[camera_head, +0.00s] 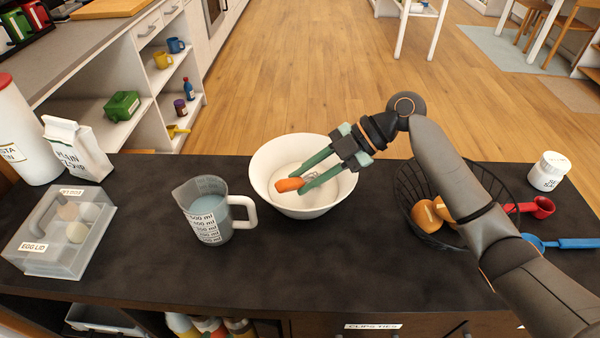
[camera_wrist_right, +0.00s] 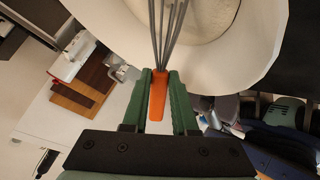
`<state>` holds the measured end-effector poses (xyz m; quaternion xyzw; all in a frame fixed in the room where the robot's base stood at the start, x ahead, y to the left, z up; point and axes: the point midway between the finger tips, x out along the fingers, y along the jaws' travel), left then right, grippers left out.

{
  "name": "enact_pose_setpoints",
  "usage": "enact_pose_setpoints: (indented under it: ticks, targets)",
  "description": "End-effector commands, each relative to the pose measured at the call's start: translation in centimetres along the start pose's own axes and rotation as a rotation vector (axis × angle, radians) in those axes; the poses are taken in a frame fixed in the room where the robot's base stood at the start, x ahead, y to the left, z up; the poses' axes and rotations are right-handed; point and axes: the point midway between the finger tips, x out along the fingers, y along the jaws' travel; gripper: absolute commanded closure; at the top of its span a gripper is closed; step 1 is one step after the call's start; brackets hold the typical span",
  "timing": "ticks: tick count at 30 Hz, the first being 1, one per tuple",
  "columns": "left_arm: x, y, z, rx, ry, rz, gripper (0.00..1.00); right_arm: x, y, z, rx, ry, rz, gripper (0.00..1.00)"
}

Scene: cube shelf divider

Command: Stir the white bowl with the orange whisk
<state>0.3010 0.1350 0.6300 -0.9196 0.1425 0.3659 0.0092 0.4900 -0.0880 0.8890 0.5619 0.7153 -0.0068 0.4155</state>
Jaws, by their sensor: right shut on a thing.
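The white bowl (camera_head: 262,173) stands on the dark counter in the middle of the head view, and its inside and rim fill the top of the right wrist view (camera_wrist_right: 258,50). My right gripper (camera_head: 300,185) has green fingers and is over the bowl, shut on the orange whisk (camera_head: 289,184). In the wrist view the whisk's orange handle (camera_wrist_right: 157,97) sits between the fingers, and its grey wires point into the bowl. I cannot tell whether the wires touch the bowl. My left gripper is not in view.
A measuring jug (camera_head: 207,212) stands close left of the bowl. A black wire basket (camera_head: 412,205) with brown items is to the right, near red and blue scoops (camera_head: 565,243). An egg box (camera_head: 40,255), flour carton (camera_head: 80,150) and white canister are at left. The front counter is clear.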

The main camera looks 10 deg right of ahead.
Motion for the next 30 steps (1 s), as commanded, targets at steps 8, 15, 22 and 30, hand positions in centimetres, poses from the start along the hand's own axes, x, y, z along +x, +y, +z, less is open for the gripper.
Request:
enact_pose_setpoints:
  ticks: [8,15,22,30]
  targets:
    - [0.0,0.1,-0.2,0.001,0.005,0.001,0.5,-0.1,-0.1,0.0,-0.001,0.001,0.0,1.0]
    - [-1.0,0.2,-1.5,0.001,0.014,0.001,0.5,-1.3,0.8,-1.2,-0.001,0.0,0.001,1.0]
    - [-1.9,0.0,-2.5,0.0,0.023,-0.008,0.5,-2.7,1.9,-2.8,-0.001,0.0,0.001,1.0]
    - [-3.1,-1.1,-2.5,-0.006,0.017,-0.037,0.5,-4.3,3.1,-4.5,-0.001,0.0,0.001,1.0]
